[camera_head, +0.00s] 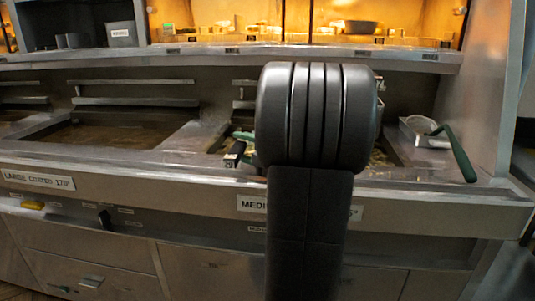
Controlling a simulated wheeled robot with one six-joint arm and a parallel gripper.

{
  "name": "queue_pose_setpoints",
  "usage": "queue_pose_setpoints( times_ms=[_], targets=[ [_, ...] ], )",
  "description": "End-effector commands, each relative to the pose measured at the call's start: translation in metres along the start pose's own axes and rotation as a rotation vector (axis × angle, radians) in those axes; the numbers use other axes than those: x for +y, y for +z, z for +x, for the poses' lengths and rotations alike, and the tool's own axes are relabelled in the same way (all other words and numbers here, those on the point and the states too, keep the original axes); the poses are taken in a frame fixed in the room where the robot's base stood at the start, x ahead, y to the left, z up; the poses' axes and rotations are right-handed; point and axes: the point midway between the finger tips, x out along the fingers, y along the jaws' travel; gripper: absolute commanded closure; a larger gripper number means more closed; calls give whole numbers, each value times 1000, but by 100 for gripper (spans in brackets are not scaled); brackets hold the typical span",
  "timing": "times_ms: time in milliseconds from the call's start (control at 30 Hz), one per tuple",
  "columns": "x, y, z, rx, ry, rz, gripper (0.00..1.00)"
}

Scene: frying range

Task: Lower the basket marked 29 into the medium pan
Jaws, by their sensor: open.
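A small tag marked 29 (230,163) shows just left of my black arm, at the front left of the medium pan. A bit of green handle (242,135) shows beside it. The rest of that basket is hidden behind my arm, so I cannot tell how deep it sits. The medium pan (388,157) is mostly covered by my arm; its right end shows, and its front label (252,203) is partly hidden. My gripper is hidden behind the arm.
The large pan (115,135) of oil lies left. A steel wall (487,85) closes the right.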

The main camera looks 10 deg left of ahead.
Motion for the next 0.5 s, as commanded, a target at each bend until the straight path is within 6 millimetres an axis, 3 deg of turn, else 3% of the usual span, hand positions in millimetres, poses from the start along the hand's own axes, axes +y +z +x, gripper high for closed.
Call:
queue_pose_setpoints(
  times_ms=[500],
  targets=[
    [1, 1, -89, -4, 1, 0, 53]
  ],
)
